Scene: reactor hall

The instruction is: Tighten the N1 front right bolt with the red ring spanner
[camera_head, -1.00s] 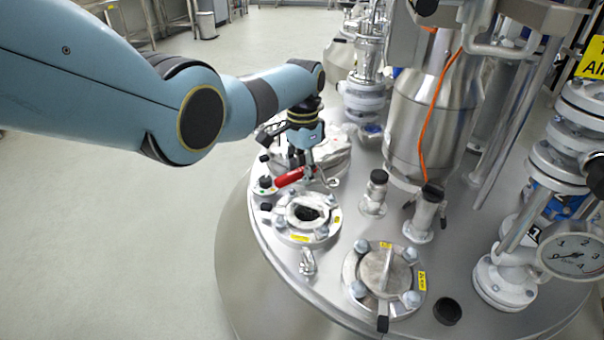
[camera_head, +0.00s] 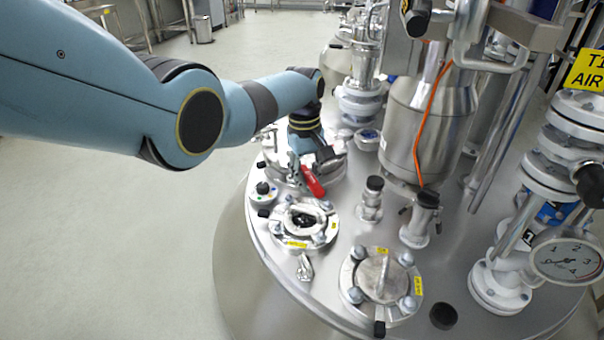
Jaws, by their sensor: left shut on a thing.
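The red ring spanner (camera_head: 312,181) is in my left gripper (camera_head: 306,164), which is shut on it. The red handle points down toward the front and slightly right, above the lid of the vessel. The spanner's ring end is hidden or too small to make out. In front of it is a round flange (camera_head: 276,229) with an open centre, several bolts and yellow labels. A second bolted flange (camera_head: 380,280) with a closed cover and a handle sits nearer the front. I cannot read which label says N1. My right gripper is not in view.
Capped stubs (camera_head: 371,198) (camera_head: 422,215) and a tall steel column (camera_head: 400,150) stand to the right. A pressure gauge (camera_head: 566,260) is far right. The floor at left is clear.

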